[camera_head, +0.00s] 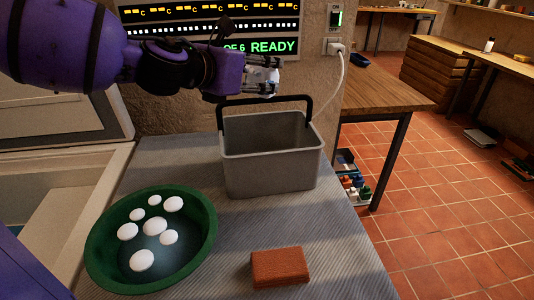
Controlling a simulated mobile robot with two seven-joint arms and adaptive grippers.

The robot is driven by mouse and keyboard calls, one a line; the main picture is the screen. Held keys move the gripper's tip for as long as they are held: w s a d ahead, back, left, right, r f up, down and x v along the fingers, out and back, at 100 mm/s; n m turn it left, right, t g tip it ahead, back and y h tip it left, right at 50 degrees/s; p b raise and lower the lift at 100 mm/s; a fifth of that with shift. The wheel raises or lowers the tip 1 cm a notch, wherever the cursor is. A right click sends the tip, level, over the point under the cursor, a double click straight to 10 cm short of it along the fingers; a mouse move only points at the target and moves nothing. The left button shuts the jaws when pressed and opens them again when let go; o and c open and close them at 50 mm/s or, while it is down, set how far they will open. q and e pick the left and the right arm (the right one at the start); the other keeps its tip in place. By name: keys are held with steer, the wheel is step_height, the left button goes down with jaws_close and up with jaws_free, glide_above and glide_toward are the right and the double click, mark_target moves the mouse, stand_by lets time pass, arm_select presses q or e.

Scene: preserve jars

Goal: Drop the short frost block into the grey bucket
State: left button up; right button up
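The grey bucket (270,165) stands upright on the striped worktop, its black handle raised. My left gripper (264,76) is above and behind the bucket's left rim, at the end of the purple arm. A pale grey-white patch shows between its fingers. I cannot tell whether this is a frost block or part of the gripper, or whether the fingers are shut. No frost block can be clearly made out elsewhere, and the bucket's floor is hidden by its front wall. My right gripper is not in view.
A green bowl (205,245) with several white rounded lumps stands at the front left. A red-brown block (280,267) lies in front of the bucket. An open white chest (100,185) is at the left. A plug and white cable (341,75) hang behind the bucket.

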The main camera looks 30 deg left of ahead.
arm_select(q)
steer(key=o, duration=0.4)
steer(key=shift+c, duration=0.2)
steer(key=shift+v, duration=1.05)
steer(key=v, duration=1)
